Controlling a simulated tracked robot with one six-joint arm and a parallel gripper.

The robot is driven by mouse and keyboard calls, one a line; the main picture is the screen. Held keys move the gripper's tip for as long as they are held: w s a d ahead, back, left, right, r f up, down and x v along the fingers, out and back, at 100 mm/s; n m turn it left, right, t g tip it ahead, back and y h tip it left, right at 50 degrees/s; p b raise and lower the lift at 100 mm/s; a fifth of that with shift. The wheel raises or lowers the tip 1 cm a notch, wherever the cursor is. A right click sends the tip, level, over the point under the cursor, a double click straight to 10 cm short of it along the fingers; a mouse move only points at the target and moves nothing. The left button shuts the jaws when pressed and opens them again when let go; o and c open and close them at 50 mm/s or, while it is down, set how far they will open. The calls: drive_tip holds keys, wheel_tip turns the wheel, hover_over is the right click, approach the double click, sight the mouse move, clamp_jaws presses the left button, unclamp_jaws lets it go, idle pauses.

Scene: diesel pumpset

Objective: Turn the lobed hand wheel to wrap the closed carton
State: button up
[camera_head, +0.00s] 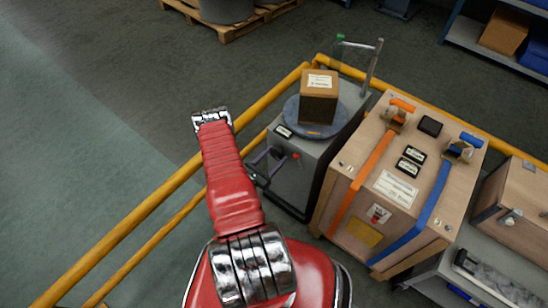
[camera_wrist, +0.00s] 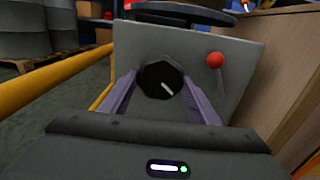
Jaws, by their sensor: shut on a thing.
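The lobed hand wheel (camera_wrist: 160,80) is a dark knob with a white mark pointing to the lower right, on the grey machine's front panel. My gripper (camera_wrist: 162,92) has its two purple fingers on either side of the wheel, shut on it. In the head view my gripper (camera_head: 268,160) is at the machine's left face; the wheel cannot be made out there. The closed brown carton (camera_head: 319,98) with a white label stands on the round blue-grey turntable (camera_head: 293,113) on top of the machine (camera_head: 308,170). No wrap can be made out on the carton.
A red-ball lever (camera_wrist: 216,60) is right of the wheel. A metal post (camera_head: 373,68) stands behind the carton. A wooden crate (camera_head: 385,230) with orange and blue straps is close on the right. Yellow rails (camera_head: 150,215) run along the left. Open floor lies beyond them.

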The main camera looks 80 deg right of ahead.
drive_tip(key=m, duration=1.3)
idle(0.4)
idle(0.4)
drive_tip(key=o, duration=1)
drive_tip(key=shift+w+r, duration=0.1)
drive_tip(key=shift+v, duration=6.9)
